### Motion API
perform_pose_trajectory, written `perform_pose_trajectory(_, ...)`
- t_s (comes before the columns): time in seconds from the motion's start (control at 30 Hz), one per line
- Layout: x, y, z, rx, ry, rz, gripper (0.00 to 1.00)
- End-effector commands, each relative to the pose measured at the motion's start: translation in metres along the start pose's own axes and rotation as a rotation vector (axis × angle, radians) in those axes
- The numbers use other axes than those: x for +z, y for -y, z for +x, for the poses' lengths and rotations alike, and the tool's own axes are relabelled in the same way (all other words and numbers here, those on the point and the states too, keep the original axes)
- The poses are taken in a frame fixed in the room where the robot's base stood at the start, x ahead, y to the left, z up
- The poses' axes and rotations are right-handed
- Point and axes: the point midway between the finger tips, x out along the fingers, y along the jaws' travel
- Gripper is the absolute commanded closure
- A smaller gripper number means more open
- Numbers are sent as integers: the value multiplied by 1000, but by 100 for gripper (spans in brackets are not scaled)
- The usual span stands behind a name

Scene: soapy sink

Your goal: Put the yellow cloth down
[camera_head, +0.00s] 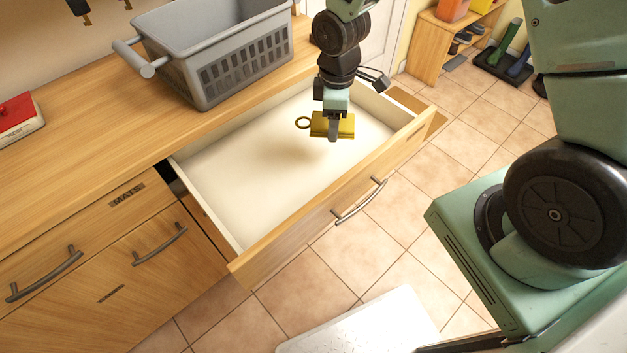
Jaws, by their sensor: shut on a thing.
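My gripper (333,132) is shut on the yellow cloth (346,126), a small folded yellow piece with a ring-shaped loop (303,123) on its left side. The cloth hangs above the open drawer (250,180), and a soft shadow lies on the pale drawer floor below and left of it. The gap between cloth and drawer floor is hard to judge. The drawer is pulled well out and its visible floor looks empty. The fingertips partly hide the cloth.
A grey basket (215,60) stands on the wooden counter (90,140) behind the drawer. A red item (17,113) lies at the counter's left. The drawer front (335,200) juts over the tiled floor. A low shelf (430,45) and boots (505,50) stand at the back right.

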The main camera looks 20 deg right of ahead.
Motion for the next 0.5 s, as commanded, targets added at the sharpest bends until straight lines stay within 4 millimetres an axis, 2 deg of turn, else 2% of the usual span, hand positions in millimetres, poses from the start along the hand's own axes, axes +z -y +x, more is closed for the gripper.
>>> perform_pose_trajectory(0.03, -8, 6, 14, 4, -2, -131, 62)
perform_pose_trajectory(0.2, -26, 23, 18, 4, 1, -521, 62)
perform_pose_trajectory(0.33, -32, 32, 18, 3, 4, -711, 62)
perform_pose_trajectory(0.5, -36, 38, 24, -1, 6, -817, 62)
